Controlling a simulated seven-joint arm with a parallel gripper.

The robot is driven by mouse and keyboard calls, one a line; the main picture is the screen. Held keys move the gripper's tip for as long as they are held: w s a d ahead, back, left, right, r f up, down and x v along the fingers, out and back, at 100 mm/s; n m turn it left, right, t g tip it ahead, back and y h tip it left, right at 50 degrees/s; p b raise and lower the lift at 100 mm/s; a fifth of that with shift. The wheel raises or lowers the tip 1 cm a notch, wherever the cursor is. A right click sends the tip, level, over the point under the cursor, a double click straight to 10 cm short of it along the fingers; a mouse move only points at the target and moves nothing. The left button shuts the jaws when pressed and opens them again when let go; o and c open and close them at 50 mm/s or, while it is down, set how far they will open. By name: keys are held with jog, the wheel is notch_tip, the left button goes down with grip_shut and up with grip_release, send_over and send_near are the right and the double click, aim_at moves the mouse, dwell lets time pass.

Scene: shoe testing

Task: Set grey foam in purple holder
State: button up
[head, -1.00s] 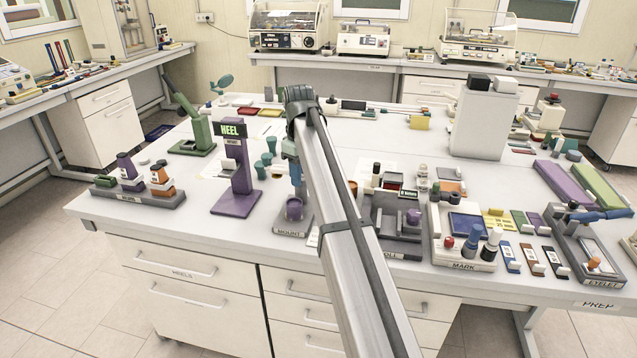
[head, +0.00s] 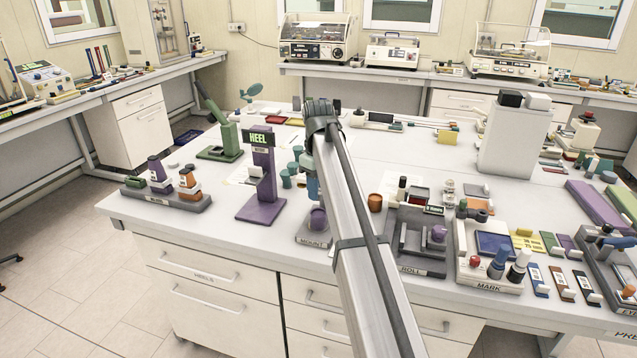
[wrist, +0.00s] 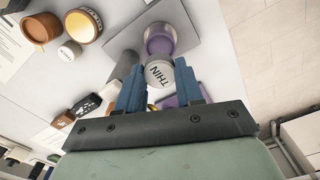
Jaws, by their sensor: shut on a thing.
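My gripper (wrist: 160,82) has two blue fingers shut on a grey cylindrical piece (wrist: 160,73) with a pale end marked "THIN", which I take as the grey foam. The purple holder (wrist: 161,37) is a round cup just beyond the foam in the wrist view; I cannot tell whether they touch. In the head view the purple holder (head: 318,218) stands on a grey base (head: 313,238) marked "MOUNT". My blue fingers (head: 312,186) point down just above it. The foam is not clearly visible there.
A brown cup (head: 375,203) and the grey ROLL station (head: 412,267) are to the right. A grey cylinder (wrist: 125,65) is close beside my left finger in the wrist view.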

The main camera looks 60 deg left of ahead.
aim_at(318, 215)
jog(key=shift+f, duration=1.9)
jog(key=shift+f, duration=0.8)
jog(key=o, duration=1.1)
notch_tip(318, 215, up, 14)
jog(key=shift+f, duration=0.1)
dwell(0.7)
